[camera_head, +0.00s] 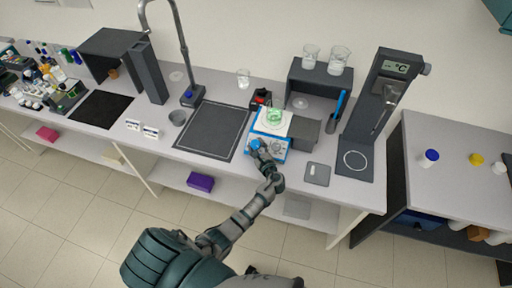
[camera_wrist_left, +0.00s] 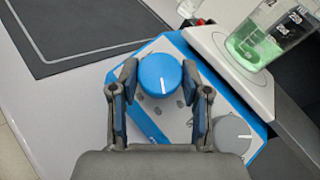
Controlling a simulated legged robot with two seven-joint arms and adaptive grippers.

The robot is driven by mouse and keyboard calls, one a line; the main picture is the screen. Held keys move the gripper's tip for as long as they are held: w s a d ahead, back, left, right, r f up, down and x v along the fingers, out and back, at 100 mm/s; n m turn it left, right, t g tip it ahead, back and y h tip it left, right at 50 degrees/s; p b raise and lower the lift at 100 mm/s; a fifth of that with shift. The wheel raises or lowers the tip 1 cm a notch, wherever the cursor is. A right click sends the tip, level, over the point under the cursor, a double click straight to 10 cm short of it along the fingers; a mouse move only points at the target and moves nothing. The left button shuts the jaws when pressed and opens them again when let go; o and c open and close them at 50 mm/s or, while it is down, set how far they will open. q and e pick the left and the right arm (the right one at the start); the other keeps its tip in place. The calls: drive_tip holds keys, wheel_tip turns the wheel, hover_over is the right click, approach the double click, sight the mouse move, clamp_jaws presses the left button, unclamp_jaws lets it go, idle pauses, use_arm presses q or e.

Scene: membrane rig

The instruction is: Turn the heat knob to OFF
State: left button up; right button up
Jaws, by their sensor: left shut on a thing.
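The hotplate (camera_head: 268,143) has a blue body with a white top plate. A glass beaker of green liquid (camera_head: 274,116) stands on it and shows in the left wrist view (camera_wrist_left: 262,38). The hotplate's front carries a blue knob (camera_wrist_left: 160,76) with a white pointer line toward the lower edge of the left wrist view, and a grey knob (camera_wrist_left: 232,134) with a roughly sideways line. Their labels are not readable, so I cannot tell which is the heat knob. My left gripper (camera_head: 258,148) is shut on the blue knob, one finger on each side.
A dark mat (camera_head: 212,130) lies left of the hotplate. A grey box (camera_head: 304,132) sits close on its right, and a small black-and-red device (camera_head: 260,98) stands behind. A dark stand with a °C display (camera_head: 394,68) is further right. The bench front edge is near.

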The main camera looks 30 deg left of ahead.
use_arm(q)
drive_tip(key=n+g, duration=0.7)
drive_tip(key=shift+w+d+r+b, duration=0.15)
drive_tip(key=shift+w+b, duration=0.2)
drive_tip(key=shift+b, duration=0.05)
drive_tip(key=n+g+h, duration=0.1)
drive_tip(key=n+g, duration=0.2)
drive_tip(key=shift+w+n+b, duration=0.1)
drive_tip(key=shift+n+b, duration=0.2)
drive_tip(key=shift+b, duration=0.1)
drive_tip(key=shift+w+r+n+g+h+b, duration=0.1)
drive_tip(key=shift+n+g+h+b, duration=0.35)
drive_tip(key=shift+n+g+h, duration=0.65)
drive_tip(key=shift+w+a+n+g+h+b, duration=0.1)
drive_tip(key=shift+a+n+g+h+b, duration=0.15)
drive_tip(key=shift+n+g+h+b, duration=0.7)
drive_tip(key=n+h+b, duration=0.1)
drive_tip(key=n, duration=0.1)
drive_tip(key=shift+a+n+h, duration=0.1)
drive_tip(key=shift+n+h, duration=0.25)
drive_tip(key=n+h+b, duration=0.2)
drive_tip(key=h, duration=0.1)
drive_tip(key=shift+a+r+g+b, duration=0.1)
drive_tip(key=shift+a+g+b, duration=0.05)
drive_tip(key=shift+g+b, duration=0.2)
drive_tip(key=shift+a+n+h+b, duration=0.1)
drive_tip(key=shift+n+h+b, duration=0.55)
drive_tip(key=shift+n+h, duration=0.4)
drive_tip(key=shift+r, duration=0.1)
